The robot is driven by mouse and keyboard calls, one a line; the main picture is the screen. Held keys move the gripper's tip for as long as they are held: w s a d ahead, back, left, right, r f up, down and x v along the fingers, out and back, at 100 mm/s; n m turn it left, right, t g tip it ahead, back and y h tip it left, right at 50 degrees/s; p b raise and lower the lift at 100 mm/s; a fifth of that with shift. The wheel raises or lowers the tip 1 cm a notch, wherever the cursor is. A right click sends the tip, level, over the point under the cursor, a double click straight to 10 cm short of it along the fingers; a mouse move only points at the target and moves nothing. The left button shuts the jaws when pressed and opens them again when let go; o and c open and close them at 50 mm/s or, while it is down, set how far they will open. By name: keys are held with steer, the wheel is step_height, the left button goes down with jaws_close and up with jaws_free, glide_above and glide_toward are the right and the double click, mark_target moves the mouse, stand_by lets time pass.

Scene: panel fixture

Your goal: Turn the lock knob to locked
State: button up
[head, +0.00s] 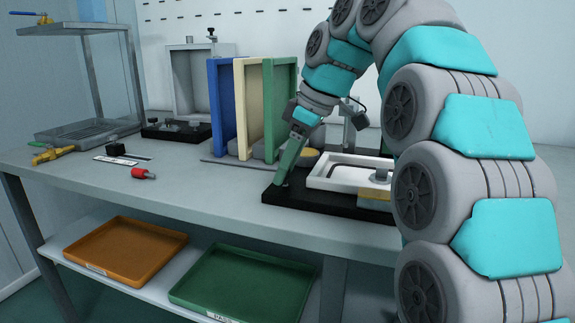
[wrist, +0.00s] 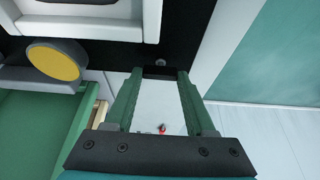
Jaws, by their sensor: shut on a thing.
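The panel fixture has a black base (head: 330,208) on the right half of the bench, with a white frame (head: 345,178) on it. My gripper (head: 279,187) points down at the left front corner of this base. In the wrist view, its two green fingers (wrist: 160,75) close on a small dark piece (wrist: 160,71) at the base's edge, which looks like the lock knob. The fingers hide most of it, and I cannot read its turn position. A small grey round piece (wrist: 160,62) shows just beyond the fingertips.
A yellow-faced disc (wrist: 54,62) lies close to the fingers. Blue, cream and green panels (head: 265,105) stand behind my gripper. Orange (head: 125,250) and green trays (head: 243,283) sit below.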

jaws_close()
steer(key=shift+s+m, duration=0.1)
steer(key=shift+m, duration=0.2)
steer(key=m+t+p, duration=0.1)
steer(key=m, duration=0.2)
steer(key=shift+r+h, duration=0.1)
steer(key=shift+h, duration=0.3)
steer(key=m+t+h+p, duration=0.1)
steer(key=m+p, duration=0.1)
steer(key=m, duration=0.2)
steer(key=shift+s+a+m, duration=0.1)
steer(key=shift+m, duration=0.2)
steer(key=m+h+p, duration=0.1)
steer(key=m, duration=0.1)
steer(key=m+h+p, duration=0.1)
steer(key=m, duration=0.2)
steer(key=shift+a+t, duration=0.1)
steer(key=shift+t, duration=0.3)
steer(key=m+h+p, duration=0.1)
steer(key=m+p, duration=0.1)
steer(key=m, duration=0.2)
steer(key=shift+a+h, duration=0.15)
steer(key=shift+h, duration=0.25)
steer(key=shift+m, duration=0.5)
